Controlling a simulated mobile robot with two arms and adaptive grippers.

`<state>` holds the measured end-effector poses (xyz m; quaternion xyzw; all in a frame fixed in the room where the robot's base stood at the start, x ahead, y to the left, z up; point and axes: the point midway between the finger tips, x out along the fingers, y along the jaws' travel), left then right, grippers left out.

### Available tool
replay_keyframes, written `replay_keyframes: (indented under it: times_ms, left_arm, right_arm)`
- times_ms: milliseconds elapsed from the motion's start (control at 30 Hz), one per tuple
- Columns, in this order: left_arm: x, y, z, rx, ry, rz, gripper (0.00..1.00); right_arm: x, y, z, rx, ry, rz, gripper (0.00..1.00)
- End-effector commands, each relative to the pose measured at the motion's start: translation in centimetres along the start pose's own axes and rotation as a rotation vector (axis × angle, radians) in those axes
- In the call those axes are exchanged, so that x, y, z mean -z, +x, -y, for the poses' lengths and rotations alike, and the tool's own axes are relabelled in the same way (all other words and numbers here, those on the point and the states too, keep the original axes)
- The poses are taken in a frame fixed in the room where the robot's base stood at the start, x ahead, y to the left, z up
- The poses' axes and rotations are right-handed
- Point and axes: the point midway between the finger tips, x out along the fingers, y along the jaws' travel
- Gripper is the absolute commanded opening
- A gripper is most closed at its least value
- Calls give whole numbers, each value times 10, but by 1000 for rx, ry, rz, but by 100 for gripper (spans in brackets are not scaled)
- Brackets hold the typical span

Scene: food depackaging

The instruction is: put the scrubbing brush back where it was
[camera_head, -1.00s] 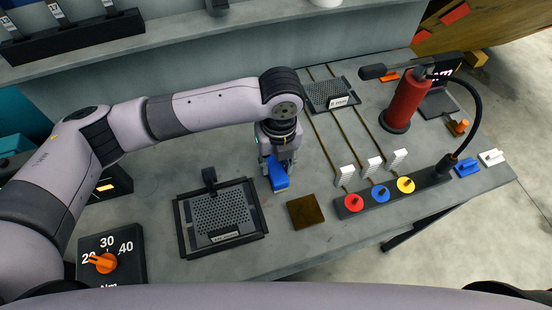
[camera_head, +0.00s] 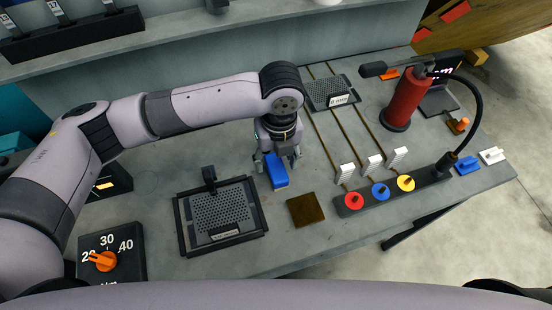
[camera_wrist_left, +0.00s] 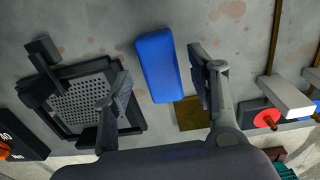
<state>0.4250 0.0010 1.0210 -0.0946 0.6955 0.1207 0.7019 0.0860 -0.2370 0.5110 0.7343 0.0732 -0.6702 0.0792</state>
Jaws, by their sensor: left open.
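A blue block (camera_head: 277,171), which I take to be the scrubbing brush, lies on the grey worktop (camera_head: 330,240) to the right of the framed perforated plate. My left gripper (camera_head: 279,166) is over it with its fingers spread. In the left wrist view the blue block (camera_wrist_left: 158,65) lies between the open fingers (camera_wrist_left: 162,88), with a gap on each side. Its bristles, if any, are hidden. My right gripper is not in view.
A black-framed perforated plate (camera_head: 181,232) is left of the block, and a brown square pad (camera_head: 305,210) is to its right. A strip with coloured knobs (camera_head: 353,202), a red cylinder (camera_head: 404,102) and small blue (camera_head: 466,167) and white (camera_head: 491,156) pieces stand farther right.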

Motion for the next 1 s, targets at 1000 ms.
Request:
replay_keyframes:
  times_ms: [1000]
  left_arm:
    - [0,-116,0,1,0,-1,53]
  right_arm:
    - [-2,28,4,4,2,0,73]
